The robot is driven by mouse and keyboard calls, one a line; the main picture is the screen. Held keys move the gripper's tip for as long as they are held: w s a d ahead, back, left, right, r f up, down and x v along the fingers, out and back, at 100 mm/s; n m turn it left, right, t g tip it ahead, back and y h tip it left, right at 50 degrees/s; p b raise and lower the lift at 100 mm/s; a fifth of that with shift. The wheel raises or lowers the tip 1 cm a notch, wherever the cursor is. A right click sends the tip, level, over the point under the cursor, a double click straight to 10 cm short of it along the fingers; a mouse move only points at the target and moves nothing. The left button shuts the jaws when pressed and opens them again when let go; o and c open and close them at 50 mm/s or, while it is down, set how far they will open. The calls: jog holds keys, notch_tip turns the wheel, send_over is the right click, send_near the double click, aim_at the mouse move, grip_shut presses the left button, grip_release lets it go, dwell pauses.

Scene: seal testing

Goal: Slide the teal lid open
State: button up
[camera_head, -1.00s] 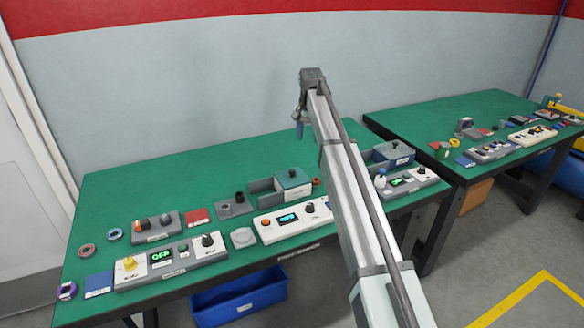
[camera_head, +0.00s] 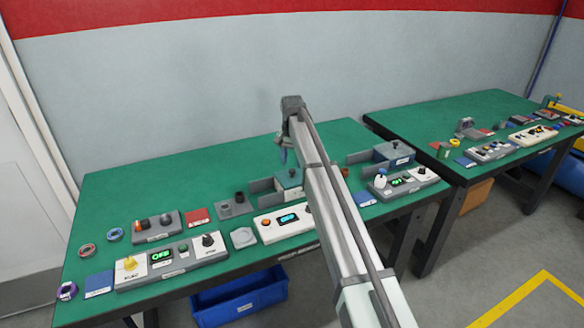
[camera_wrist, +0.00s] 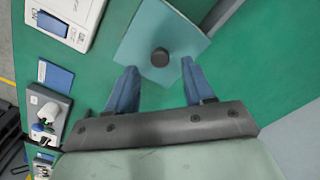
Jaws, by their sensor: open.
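The teal lid (camera_wrist: 143,37) lies flat with a dark round knob (camera_wrist: 160,57) on top in the wrist view. In the head view the teal lid (camera_head: 286,179) sits on a grey box, partly hidden by my arm. My gripper (camera_wrist: 160,66) is open, its two blue fingers apart on either side of the knob's line. The knob appears just beyond the fingertips, roughly centred between them, with no contact visible. In the head view my gripper (camera_head: 283,155) hangs above the lid; its exact height is unclear.
A white panel with a display (camera_head: 285,219) stands in front of the box. A grey base with dark cylinders (camera_head: 236,204) is left of it. A second lidded box (camera_head: 393,151) stands to the right. The green table behind is clear.

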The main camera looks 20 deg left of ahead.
aim_at(292, 170)
jog(key=shift+f, duration=1.7)
grip_shut()
